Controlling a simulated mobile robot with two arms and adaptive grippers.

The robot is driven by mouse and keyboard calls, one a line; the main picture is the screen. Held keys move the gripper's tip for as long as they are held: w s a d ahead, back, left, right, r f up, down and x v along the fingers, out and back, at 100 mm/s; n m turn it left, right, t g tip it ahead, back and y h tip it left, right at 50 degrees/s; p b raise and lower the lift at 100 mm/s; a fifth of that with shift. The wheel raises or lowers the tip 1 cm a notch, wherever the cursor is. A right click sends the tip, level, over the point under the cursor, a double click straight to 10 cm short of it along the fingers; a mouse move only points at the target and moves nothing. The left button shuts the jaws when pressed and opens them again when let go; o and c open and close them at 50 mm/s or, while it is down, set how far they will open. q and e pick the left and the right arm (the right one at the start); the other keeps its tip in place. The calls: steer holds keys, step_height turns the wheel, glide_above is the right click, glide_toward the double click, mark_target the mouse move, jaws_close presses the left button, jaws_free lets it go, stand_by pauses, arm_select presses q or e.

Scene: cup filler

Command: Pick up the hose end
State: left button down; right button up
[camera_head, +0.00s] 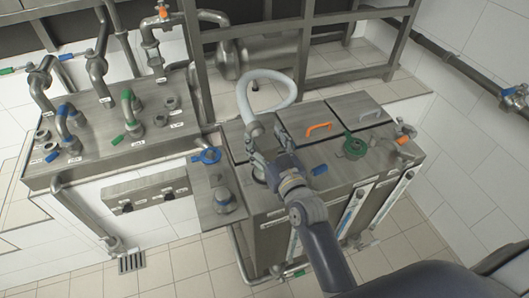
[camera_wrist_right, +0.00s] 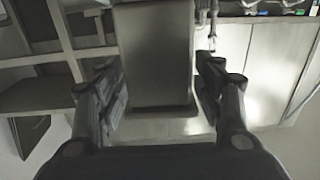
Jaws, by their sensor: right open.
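The white hose (camera_head: 243,95) arches over the back of the metal cabinet in the head view. Its grey metal hose end (camera_head: 254,127) hangs down at the left end of the arch, close to my right gripper. My right gripper (camera_head: 266,142) is open, with its fingers close around or beside the hose end. In the right wrist view, a wide grey metal piece (camera_wrist_right: 153,50) shows between the two open fingers (camera_wrist_right: 160,85), probably the hose end. I cannot tell whether the fingers touch it. My left gripper is not in view.
The metal cabinet (camera_head: 340,152) below has an orange handle (camera_head: 319,127) and a green valve (camera_head: 354,147). A panel of pipes (camera_head: 110,125) is farther left. A metal rail frame stands behind.

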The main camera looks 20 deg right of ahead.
steer(key=shift+w, duration=0.2)
steer(key=shift+s, duration=0.1)
jaws_close()
steer(key=shift+r, duration=0.25)
